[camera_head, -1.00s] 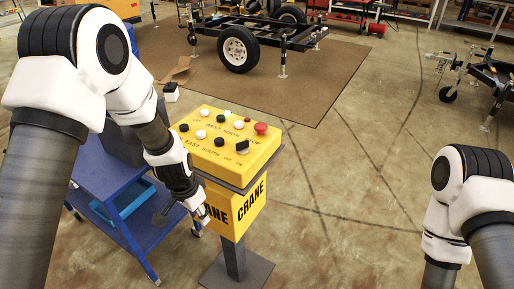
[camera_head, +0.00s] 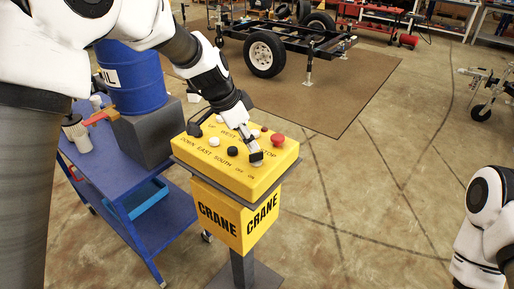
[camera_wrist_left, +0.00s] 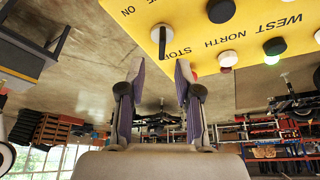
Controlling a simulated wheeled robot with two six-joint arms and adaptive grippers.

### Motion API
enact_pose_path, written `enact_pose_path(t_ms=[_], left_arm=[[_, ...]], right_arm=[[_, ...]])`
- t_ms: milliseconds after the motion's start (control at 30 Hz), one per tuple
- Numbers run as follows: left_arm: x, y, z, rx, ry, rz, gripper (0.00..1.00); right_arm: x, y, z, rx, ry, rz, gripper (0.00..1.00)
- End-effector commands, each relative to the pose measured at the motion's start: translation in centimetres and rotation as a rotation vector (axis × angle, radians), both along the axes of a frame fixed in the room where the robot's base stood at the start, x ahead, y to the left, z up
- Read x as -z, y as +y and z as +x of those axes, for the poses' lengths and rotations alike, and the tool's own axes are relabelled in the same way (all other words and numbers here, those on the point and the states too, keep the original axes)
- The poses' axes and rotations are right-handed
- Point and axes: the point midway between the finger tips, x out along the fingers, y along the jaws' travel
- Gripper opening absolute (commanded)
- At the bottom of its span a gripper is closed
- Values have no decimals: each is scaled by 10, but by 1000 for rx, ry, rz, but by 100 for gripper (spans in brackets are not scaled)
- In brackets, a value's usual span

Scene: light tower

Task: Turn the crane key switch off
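The yellow crane control box (camera_head: 210,172) stands on a post and has several buttons on its sloped top. The black key switch (camera_head: 256,158) is at the front right of the panel, near the small off and on marks. In the left wrist view, a dark key on a pale round base (camera_wrist_left: 162,38) shows by the ON and STOP letters. My left gripper (camera_head: 254,149) is over the panel, right at the key switch; contact cannot be told. In the wrist view its two fingers (camera_wrist_left: 158,68) are apart with nothing between them. My right gripper is out of view.
The red stop button (camera_head: 277,139) is close to the left gripper, on its right. A blue cart (camera_head: 98,180) with a blue barrel (camera_head: 132,78) stands left of the box. The floor right of the box is clear.

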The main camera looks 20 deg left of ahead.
Motion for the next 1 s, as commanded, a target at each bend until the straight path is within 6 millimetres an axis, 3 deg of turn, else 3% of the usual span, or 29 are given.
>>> enact_pose_path(t_ms=[233, 533, 633, 1000], left_arm=[[40, -13, 10, 0, 4, 2, 33], [46, -14, 12, -1, 1, 1, 33], [46, -14, 12, -1, 1, 1, 0], [47, -14, 12, -11, 4, 1, 0]], right_arm=[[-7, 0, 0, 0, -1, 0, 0], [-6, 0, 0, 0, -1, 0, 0], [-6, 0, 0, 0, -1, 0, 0], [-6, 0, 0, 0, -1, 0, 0]])
